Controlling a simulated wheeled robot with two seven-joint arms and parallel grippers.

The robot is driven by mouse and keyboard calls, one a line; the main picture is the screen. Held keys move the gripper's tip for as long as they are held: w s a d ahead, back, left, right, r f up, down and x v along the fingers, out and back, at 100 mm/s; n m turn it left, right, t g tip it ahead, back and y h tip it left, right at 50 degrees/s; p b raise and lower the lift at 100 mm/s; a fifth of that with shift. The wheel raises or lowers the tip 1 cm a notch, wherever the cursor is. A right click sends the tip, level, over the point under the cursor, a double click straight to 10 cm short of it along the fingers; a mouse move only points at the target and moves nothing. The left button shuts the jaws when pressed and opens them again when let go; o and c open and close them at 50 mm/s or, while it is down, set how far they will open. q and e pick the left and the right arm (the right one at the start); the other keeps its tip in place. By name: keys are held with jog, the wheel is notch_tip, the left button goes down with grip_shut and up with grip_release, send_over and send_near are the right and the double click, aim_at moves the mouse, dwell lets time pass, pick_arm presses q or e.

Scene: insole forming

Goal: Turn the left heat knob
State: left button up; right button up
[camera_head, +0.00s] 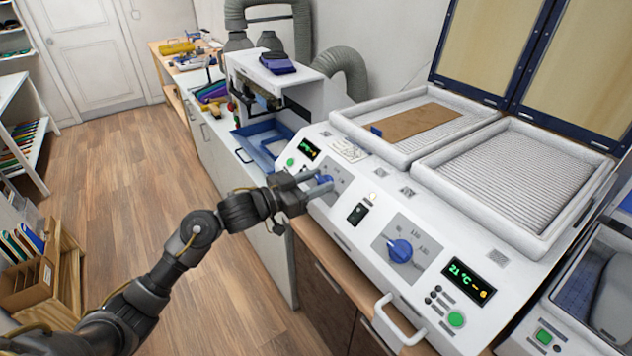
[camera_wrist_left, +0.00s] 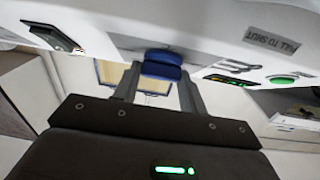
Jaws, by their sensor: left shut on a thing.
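The left heat knob (camera_head: 324,180) is blue and sits on the sloped front panel of the white forming machine (camera_head: 345,240). My left gripper (camera_head: 318,184) reaches in from the left, and its fingers are closed around this knob. In the left wrist view the blue knob (camera_wrist_left: 161,66) shows between the two fingers (camera_wrist_left: 160,85). The gripper partly hides the knob's dial in the head view. My right gripper is not in view.
A second blue knob (camera_head: 399,250) sits further right, near a display (camera_head: 468,281) reading 21 °C. A black switch (camera_head: 357,213) lies between the knobs. A white handle (camera_head: 397,322) sticks out in front. Two trays stand behind; the left holds a brown sheet (camera_head: 415,121).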

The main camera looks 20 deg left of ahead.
pick_arm(q)
jog(key=shift+w+a+m+g+h+b, duration=0.15)
jog(key=shift+m+g+h+b, duration=0.15)
jog(key=shift+m+g+h, duration=0.7)
jog(key=m+g+h+b, duration=0.1)
jog(key=m+g, duration=0.1)
jog(key=m, duration=0.1)
jog(key=shift+m, duration=0.4)
jog(key=shift+w+m+g+h+b, duration=0.15)
jog(key=shift+m+g+h+b, duration=0.25)
jog(key=shift+m+g+b, duration=1.9)
jog(key=shift+r+m+p, duration=0.1)
jog(key=shift+m+p, duration=0.4)
jog(key=shift+p, duration=0.05)
jog(key=o, duration=1)
jog(key=shift+a, duration=0.15)
